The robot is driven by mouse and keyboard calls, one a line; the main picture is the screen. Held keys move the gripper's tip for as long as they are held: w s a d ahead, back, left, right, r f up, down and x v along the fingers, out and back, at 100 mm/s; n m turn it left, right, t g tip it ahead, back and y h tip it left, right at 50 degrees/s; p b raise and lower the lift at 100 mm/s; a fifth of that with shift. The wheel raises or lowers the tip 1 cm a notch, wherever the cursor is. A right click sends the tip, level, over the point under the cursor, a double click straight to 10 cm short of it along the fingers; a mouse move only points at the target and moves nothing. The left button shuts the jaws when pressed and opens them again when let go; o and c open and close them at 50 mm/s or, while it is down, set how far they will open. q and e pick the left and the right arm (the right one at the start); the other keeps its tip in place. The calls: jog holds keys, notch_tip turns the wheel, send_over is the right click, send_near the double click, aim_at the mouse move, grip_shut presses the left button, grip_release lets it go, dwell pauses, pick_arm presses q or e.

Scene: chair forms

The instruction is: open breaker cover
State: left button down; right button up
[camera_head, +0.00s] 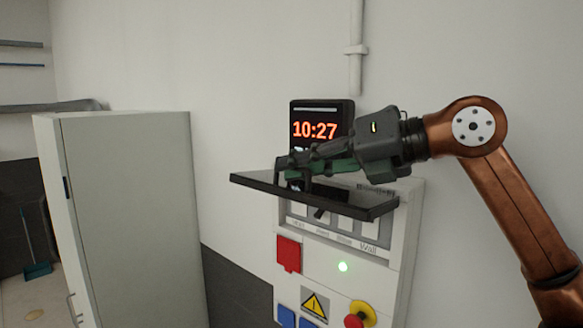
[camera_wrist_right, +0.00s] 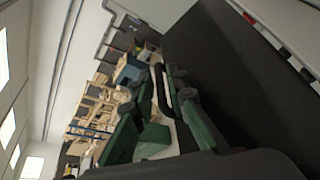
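The breaker cover (camera_head: 345,201) is a dark flat panel on the upper part of the wall-mounted breaker box (camera_head: 396,262). It is swung up and stands out nearly level, and the row of breakers (camera_head: 327,223) shows below it. My right gripper (camera_head: 287,166) lies just above the cover, at its handle. In the right wrist view the cover (camera_wrist_right: 240,85) fills the right side, and its black handle (camera_wrist_right: 160,90) runs between the green fingers. I cannot tell whether the fingers close on it. My left gripper is not in view.
A black clock display (camera_head: 316,130) is on the wall behind my gripper. A tall pale cabinet (camera_head: 130,215) stands left, with a gap before the box.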

notch_tip(320, 180, up, 3)
send_over(361, 198)
jog(key=shift+r, duration=0.15)
